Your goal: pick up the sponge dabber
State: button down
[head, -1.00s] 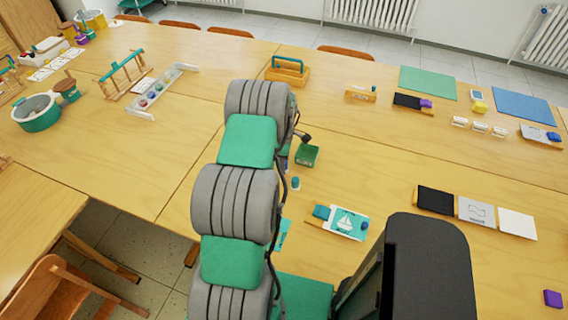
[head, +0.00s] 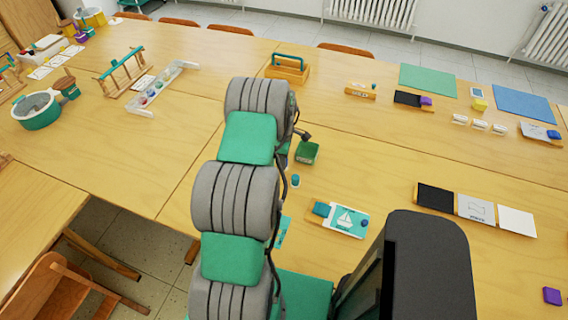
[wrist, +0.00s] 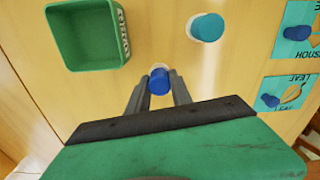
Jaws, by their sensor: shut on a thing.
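In the wrist view my gripper (wrist: 159,88) is shut on a small upright piece with a round blue top, which looks like the sponge dabber (wrist: 159,79). The dabber sits between the two fingertips; its lower part is hidden, so I cannot tell whether it touches the table.
A green open box (wrist: 86,35) stands left of the gripper, and a teal-topped cylinder (wrist: 207,27) stands ahead to the right. Picture cards with blue knobs, marked LEAF (wrist: 284,94) and HOUSE (wrist: 298,28), lie at the right. A sailboat card (head: 346,220) lies on the table (head: 385,155).

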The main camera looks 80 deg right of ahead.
jog(key=shift+r, duration=0.15)
jog(key=shift+d+r+b, duration=0.1)
jog(key=shift+r+b, duration=0.2)
jog(key=shift+b, duration=0.1)
jog(key=a+r+b, duration=0.4)
jog(key=a+r, duration=0.8)
jog(key=a, duration=0.2)
jog(key=shift+a, duration=0.15)
jog(key=c, duration=1.6)
grip_release()
jog(key=shift+w, duration=0.1)
jog(key=shift+c, duration=0.2)
grip_shut()
jog(key=w+d+f+h+b, duration=0.2)
jog(key=w+d+b, duration=0.1)
jog(key=w+d, duration=0.55)
jog(key=w+d+f+h+b, duration=0.1)
jog(key=w+d+f+b, duration=0.15)
jog(key=w+d, duration=0.65)
jog(key=shift+s+d+f+b, duration=0.45)
jog(key=shift+f+b, duration=0.3)
jog(key=shift+f, duration=0.15)
jog(key=shift+s+d+f+b, duration=0.45)
jog(key=shift+f+b, duration=0.35)
jog(key=shift+f, duration=0.15)
jog(key=shift+s+d+f+b, duration=0.35)
jog(key=shift+s+f+b, duration=0.1)
jog(key=shift+f+b, duration=0.4)
